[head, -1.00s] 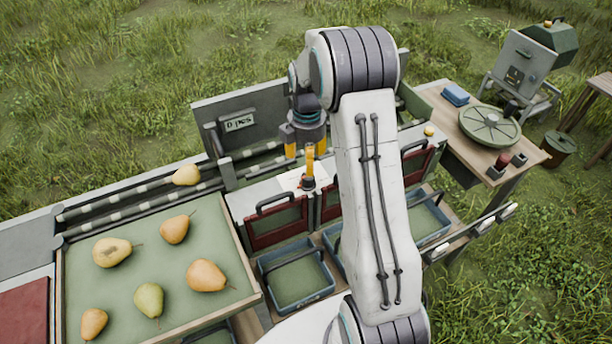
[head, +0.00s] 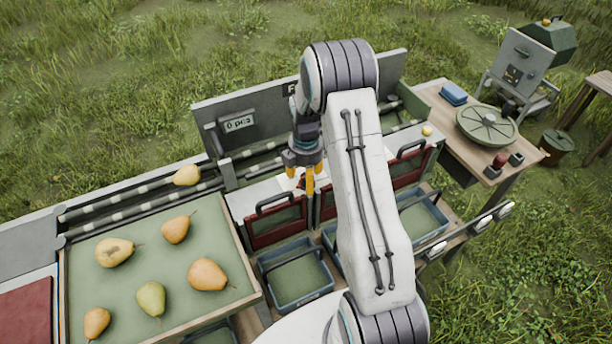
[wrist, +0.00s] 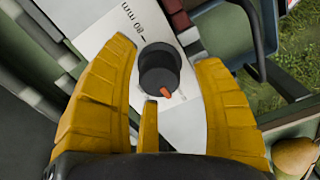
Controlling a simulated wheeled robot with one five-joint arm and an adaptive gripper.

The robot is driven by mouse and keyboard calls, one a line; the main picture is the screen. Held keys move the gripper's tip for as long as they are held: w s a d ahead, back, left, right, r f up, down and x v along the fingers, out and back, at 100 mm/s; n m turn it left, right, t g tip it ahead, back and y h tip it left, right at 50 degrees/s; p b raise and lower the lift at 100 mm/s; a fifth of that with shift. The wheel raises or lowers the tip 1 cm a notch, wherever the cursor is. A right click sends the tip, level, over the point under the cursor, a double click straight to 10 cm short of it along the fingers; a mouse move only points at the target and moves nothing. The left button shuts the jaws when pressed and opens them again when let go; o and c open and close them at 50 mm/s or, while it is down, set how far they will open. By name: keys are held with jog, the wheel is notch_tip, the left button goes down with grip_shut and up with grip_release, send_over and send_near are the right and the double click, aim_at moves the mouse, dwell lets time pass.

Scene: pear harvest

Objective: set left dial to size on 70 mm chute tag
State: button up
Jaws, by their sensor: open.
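The dial is a black round knob (wrist: 158,70) with an orange pointer mark, on a white plate (wrist: 104,28) printed "80 mm" in the wrist view. The pointer is turned toward the bottom of that view, slightly right, away from the "80 mm" print. My gripper (wrist: 172,98) is open, with yellow fingers on either side of the knob and a third finger low between them; I cannot tell whether any touches. In the head view my gripper (head: 303,178) is low over the white panel, and the dial is mostly hidden behind its fingers. No 70 mm tag is readable.
A sign reading "0 pcs" (head: 238,123) is on the grey back board. Red-framed gates with dark handles (head: 277,222) stand in front of the dial panel, above blue-rimmed bins (head: 295,275). A tray (head: 160,288) of several pears is at left. My arm hides part of the panel.

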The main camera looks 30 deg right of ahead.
jog(key=shift+c, duration=0.3)
jog(key=c, duration=1.1)
